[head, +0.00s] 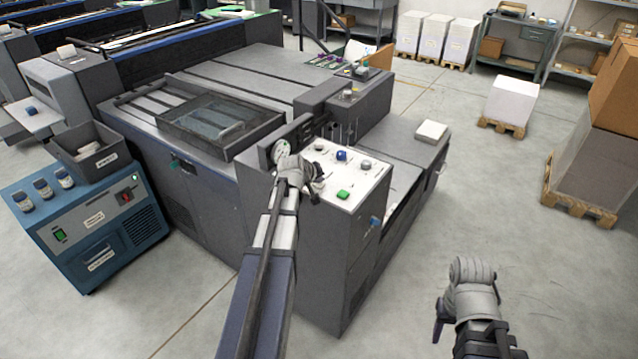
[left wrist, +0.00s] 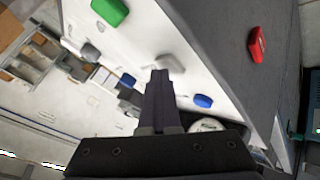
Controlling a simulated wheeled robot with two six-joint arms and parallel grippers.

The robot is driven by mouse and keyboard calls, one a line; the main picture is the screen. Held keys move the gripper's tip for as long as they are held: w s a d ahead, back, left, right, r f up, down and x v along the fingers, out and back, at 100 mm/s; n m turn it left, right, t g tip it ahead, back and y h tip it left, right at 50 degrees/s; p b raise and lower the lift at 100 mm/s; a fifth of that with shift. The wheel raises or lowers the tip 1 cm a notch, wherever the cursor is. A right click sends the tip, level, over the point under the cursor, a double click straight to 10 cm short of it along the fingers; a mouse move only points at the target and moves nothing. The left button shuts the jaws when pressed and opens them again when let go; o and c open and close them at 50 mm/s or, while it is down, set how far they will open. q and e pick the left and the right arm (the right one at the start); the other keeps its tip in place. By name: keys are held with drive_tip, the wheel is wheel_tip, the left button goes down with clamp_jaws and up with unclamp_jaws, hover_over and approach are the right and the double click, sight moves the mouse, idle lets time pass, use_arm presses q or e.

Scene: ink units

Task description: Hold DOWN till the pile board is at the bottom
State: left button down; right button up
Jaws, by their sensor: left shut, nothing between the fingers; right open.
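The white control panel (head: 330,172) tops a grey cabinet. It bears a green button (head: 343,194), a blue button (head: 341,155) and grey buttons, one at the right (head: 367,165). No label reading DOWN is legible. My left gripper (head: 316,194) is over the panel's left part, shut and empty. In the left wrist view its dark fingertips (left wrist: 160,76) appear right by a grey button (left wrist: 170,63); I cannot tell if they touch it. A blue button (left wrist: 203,101) is beside them. My right gripper (head: 438,328) hangs over the floor, open. I cannot make out the pile board.
A round gauge (head: 280,151) stands at the panel's left edge. A red button (left wrist: 257,45) is on the cabinet's side. A blue unit (head: 95,225) with a grey bin (head: 90,152) stands at left.

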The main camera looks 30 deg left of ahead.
sight(318, 186)
idle(0.4)
use_arm(q)
drive_tip(key=shift+r+p, duration=0.8)
drive_tip(key=shift+p, duration=0.05)
wheel_tip(318, 186, up, 5)
drive_tip(key=p, duration=0.5)
drive_tip(key=shift+r, duration=0.1)
